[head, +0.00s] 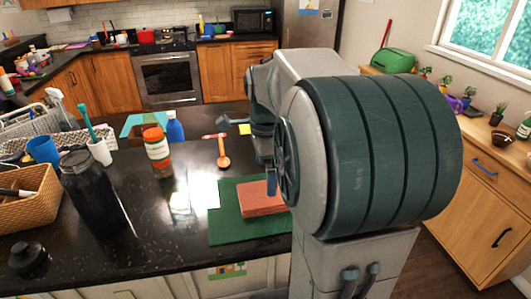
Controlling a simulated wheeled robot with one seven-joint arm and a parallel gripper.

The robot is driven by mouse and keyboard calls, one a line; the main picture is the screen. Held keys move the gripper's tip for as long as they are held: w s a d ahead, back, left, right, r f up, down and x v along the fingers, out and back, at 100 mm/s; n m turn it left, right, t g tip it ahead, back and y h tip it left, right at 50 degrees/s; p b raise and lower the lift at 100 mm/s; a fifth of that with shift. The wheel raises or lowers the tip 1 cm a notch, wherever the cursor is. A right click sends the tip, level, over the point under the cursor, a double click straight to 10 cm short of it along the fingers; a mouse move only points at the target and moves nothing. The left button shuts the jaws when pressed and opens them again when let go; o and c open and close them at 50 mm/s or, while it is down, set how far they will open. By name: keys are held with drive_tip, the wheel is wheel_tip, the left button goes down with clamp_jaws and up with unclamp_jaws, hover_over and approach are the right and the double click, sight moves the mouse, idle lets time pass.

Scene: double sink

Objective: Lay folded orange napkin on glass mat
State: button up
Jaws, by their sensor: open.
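The folded orange napkin (258,199) lies flat on a green mat (232,233) near the front of the dark counter. Bare green shows to its left and front; my arm hides its right end and the mat's right part. I take this green mat to be the glass mat, though its material is unclear. My gripper (271,182) points down just behind and over the napkin's far edge. It is open, and only one dark fingertip shows clearly. Whether it touches the napkin cannot be told. The other finger is hidden by my arm.
A pale sheet (204,191) lies left of the mat. An orange spoon (223,155), an orange-and-white bottle (158,153), a dark jar (92,193) and a wicker basket (24,204) stand or lie farther left and behind. The counter's front edge is close to the mat.

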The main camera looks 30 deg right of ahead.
sight(265, 192)
wheel_tip(265, 192, up, 5)
drive_tip(key=s+a+f+n+t, duration=0.1)
drive_tip(key=s+a+f+n, duration=0.3)
drive_tip(key=n, duration=0.6)
drive_tip(key=s+a+f+n+t, duration=0.2)
drive_tip(key=s+a+f+n, duration=0.3)
drive_tip(key=s+a+n, duration=0.3)
drive_tip(key=n, duration=0.3)
drive_tip(key=shift+s+t, duration=0.3)
drive_tip(key=shift+s, duration=0.05)
